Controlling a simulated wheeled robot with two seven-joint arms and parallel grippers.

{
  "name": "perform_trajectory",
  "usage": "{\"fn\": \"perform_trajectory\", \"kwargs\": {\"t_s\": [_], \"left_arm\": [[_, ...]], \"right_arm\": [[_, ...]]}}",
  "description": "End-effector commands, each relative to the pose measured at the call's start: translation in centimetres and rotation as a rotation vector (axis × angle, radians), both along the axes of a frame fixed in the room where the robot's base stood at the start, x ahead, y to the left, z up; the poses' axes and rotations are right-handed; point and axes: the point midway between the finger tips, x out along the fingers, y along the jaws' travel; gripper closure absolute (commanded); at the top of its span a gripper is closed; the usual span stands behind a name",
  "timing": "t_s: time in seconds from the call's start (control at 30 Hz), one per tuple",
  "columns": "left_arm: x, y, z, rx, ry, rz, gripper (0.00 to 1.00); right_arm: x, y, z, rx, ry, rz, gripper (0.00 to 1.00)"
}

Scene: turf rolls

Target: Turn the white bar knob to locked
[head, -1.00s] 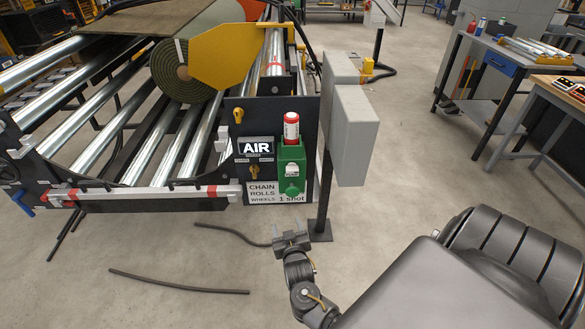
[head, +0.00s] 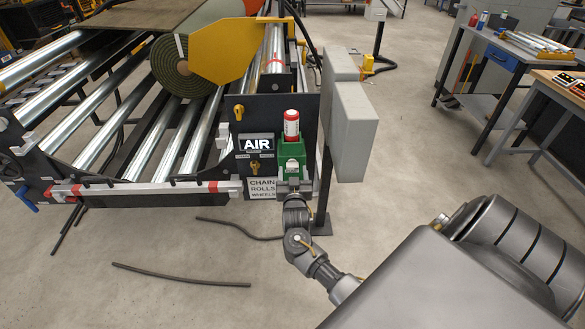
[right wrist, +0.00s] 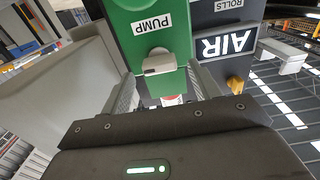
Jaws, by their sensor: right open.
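The white bar knob (right wrist: 160,62) is on the face of the green pump box (right wrist: 122,24), beside its PUMP label (right wrist: 152,23). In the right wrist view its bar lies roughly across the picture. It is small and pale in the head view (head: 291,167). My right gripper (head: 292,186) is just in front of the lower part of the green box. In the right wrist view my right gripper (right wrist: 162,76) is open, one finger toward each side of the knob, with nothing held. Contact with the knob cannot be told. My left gripper is out of view.
A red and white cylinder (head: 291,126) stands on the green box. The black panel beside it carries an AIR sign (head: 256,144) and yellow knobs (head: 239,112). A grey cabinet (head: 352,130) on a post stands close on the right. Dark hoses (head: 180,276) lie on the floor.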

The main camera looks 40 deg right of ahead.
Motion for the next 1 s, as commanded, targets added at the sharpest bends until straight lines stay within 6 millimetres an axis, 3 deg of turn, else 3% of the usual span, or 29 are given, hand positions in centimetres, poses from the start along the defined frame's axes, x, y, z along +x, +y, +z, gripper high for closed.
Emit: {"fn": "perform_trajectory", "kwargs": {"t_s": [0.2, 0.53, 0.87, 1.0], "left_arm": [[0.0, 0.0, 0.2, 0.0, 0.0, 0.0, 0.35], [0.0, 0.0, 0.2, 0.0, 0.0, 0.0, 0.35], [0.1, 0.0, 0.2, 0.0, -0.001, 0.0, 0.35], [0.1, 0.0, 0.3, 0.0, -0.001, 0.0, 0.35]], "right_arm": [[1.6, -1.2, 0.0, 0.0, 0.001, 0.001, 0.38], [1.8, -1.3, -0.1, 0.0, 0.001, 0.002, 0.4], [1.7, -1.3, -0.1, 0.0, 0.001, 0.002, 0.83], [1.7, -1.3, 0.0, -0.003, 0.004, 0.002, 0.83]]}}
